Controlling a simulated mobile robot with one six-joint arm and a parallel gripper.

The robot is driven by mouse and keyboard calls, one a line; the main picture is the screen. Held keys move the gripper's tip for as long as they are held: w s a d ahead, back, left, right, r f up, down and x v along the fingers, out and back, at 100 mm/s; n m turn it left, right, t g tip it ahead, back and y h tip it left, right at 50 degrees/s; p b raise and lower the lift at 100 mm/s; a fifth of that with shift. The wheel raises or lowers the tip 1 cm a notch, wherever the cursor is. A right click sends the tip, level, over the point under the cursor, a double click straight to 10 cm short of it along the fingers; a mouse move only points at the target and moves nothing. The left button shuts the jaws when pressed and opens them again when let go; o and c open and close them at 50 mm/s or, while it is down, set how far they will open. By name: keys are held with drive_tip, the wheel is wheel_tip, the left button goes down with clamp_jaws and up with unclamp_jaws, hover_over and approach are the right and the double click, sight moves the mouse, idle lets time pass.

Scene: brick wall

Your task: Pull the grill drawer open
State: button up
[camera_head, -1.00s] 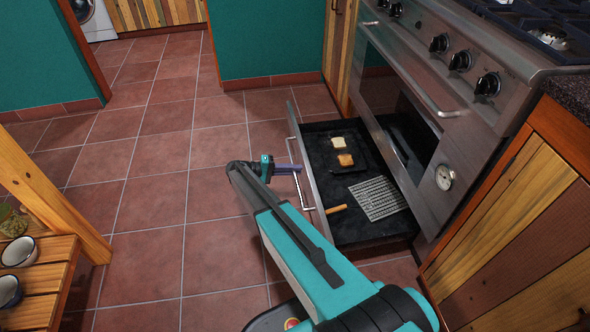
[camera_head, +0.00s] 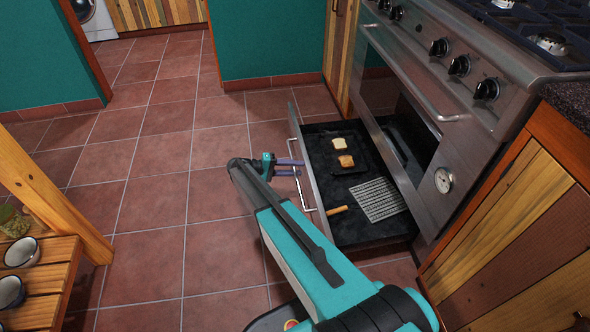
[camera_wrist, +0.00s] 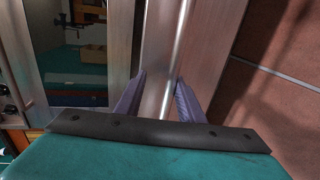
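The grill drawer (camera_head: 375,232) stands pulled out from under the steel stove, its dark inside showing. Its long pale handle (camera_head: 298,182) runs along the front panel. My gripper (camera_head: 302,168) is at the handle, with its two purple fingers spread apart. In the wrist view, the fingers of my gripper (camera_wrist: 158,97) stand on either side of the bright handle bar (camera_wrist: 178,50), with gaps visible. The fingers are not closed on it.
A wooden bench (camera_head: 42,275) with cups is at the left. Tiled floor (camera_head: 150,200) is clear between bench and drawer.

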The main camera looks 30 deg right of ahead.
sight(314, 192)
drive_tip(key=o, duration=0.9)
drive_tip(key=s+a+r+p, duration=0.1)
drive_tip(key=s, duration=0.4)
drive_tip(key=s+a+r+p, duration=0.1)
drive_tip(key=s+a, duration=0.1)
drive_tip(key=s, duration=0.3)
drive_tip(key=s+a+r+p, duration=0.1)
drive_tip(key=s+r, duration=0.1)
drive_tip(key=s, duration=0.3)
drive_tip(key=shift+s+a, duration=0.15)
drive_tip(key=shift+a, duration=0.2)
drive_tip(key=shift+f, duration=0.2)
drive_tip(key=shift+c, duration=0.2)
drive_tip(key=shift+w+a, duration=0.15)
drive_tip(key=shift+w, duration=0.05)
drive_tip(key=shift+c, duration=0.8)
drive_tip(key=o, duration=0.6)
drive_tip(key=shift+p+v, duration=0.7)
drive_tip(key=shift+v, duration=3.1)
drive_tip(key=shift+w+a, duration=0.1)
drive_tip(key=shift+a, duration=0.1)
drive_tip(key=shift+a+r, duration=0.15)
drive_tip(key=shift+a, duration=0.15)
drive_tip(key=c, duration=1.3)
drive_tip(key=f+p+v, duration=0.1)
drive_tip(key=v, duration=0.5)
drive_tip(key=shift+a+r, duration=0.3)
drive_tip(key=shift+a, duration=0.25)
